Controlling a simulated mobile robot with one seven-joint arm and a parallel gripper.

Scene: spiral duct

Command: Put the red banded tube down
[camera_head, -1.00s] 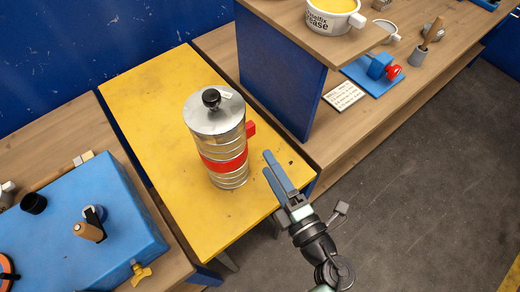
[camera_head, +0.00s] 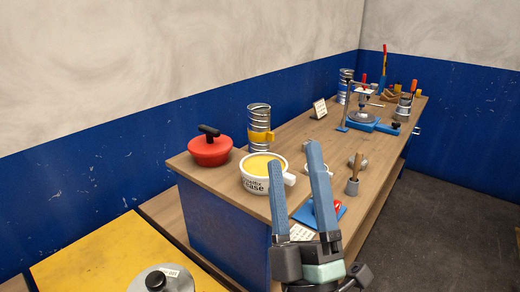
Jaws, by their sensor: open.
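The red banded tube stands on the yellow table (camera_head: 85,262) at the bottom left. Only its grey metal lid (camera_head: 176,284) with a black knob and a small white label shows; its body and red band are below the picture edge. My gripper (camera_head: 295,157) is at the lower middle, to the right of the tube and apart from it. Its two blue fingers are spread and nothing is seen held between them.
A wooden bench (camera_head: 318,141) runs to the back right. On it are a red lidded pot (camera_head: 210,150), a white pot of yellow grease (camera_head: 262,170), a yellow-banded tube (camera_head: 259,122) and a blue clamp stand (camera_head: 363,122). Dark floor (camera_head: 455,200) lies open at right.

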